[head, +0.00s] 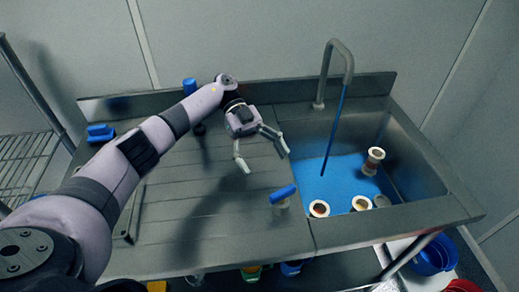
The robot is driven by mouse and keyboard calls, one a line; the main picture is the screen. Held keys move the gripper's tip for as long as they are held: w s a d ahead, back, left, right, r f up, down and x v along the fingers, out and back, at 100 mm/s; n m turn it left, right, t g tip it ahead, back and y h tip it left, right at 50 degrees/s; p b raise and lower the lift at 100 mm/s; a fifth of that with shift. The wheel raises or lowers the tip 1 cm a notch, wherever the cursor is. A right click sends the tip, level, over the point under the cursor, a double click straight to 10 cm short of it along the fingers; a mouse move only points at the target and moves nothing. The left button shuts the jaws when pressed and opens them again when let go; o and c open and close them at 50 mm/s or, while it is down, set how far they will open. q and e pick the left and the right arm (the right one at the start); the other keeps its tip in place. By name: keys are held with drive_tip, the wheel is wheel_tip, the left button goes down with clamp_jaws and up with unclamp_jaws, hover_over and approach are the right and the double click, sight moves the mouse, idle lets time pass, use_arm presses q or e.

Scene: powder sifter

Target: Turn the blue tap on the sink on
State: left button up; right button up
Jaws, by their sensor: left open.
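The metal sink (455,209) has a grey curved spout (337,46) at its back. A thin blue streak (335,130), which looks like water, runs from the spout into the basin, whose floor is blue. A blue-topped piece (283,194) stands at the front of the drainboard, by the basin's left edge. Another blue piece (190,86) stands at the back, partly hidden by my left arm. I cannot tell which blue piece is the tap. My left gripper (263,157) is open and empty above the drainboard, behind the front blue-topped piece and apart from it. My right gripper is not in view.
Several pale round parts, one of them a spool-like piece (373,161), are in the basin. A blue object (100,132) lies at the drainboard's back left. A wire rack (28,160) stands at the left. A blue tub (432,257) is below at the right. The drainboard's middle is clear.

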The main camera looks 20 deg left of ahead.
use_arm(q)
drive_tip(key=shift+v, duration=1.45)
drive_tip(key=shift+d, duration=0.1)
